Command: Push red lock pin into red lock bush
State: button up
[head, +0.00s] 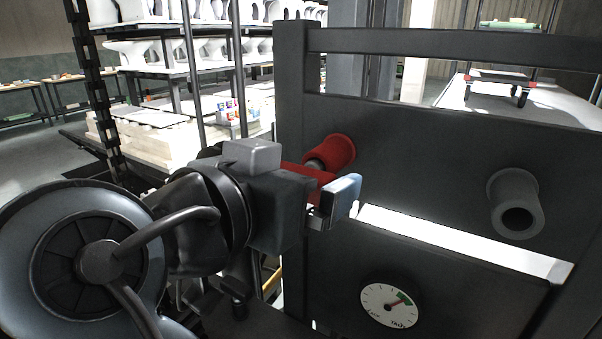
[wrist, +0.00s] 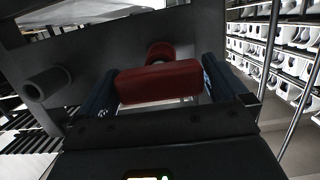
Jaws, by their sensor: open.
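The red lock bush (head: 338,150) sticks out of the dark upright panel in the head view. It also shows in the wrist view (wrist: 160,51), behind the red lock pin. The pin's red handle (wrist: 160,83) lies crosswise between my fingers in the wrist view. In the head view the handle (head: 306,176) is partly hidden by my gripper (head: 326,192). A short grey length of shaft shows between handle and bush; how deep it sits is hidden. My gripper is open, with one finger on each side of the handle, small gaps seeming to show.
A grey bush (head: 515,205) juts from the panel (head: 430,160) at the right. A white bar (head: 460,243) crosses the panel below, above a dial gauge (head: 390,304). A chain (head: 98,100) and racks of white ware stand at the left.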

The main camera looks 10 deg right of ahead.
jog(key=shift+v, duration=1.25)
jog(key=b+v, duration=0.1)
jog(key=v, duration=0.6)
jog(key=shift+s+a, duration=0.2)
jog(key=shift+s, duration=0.1)
dwell(0.6)
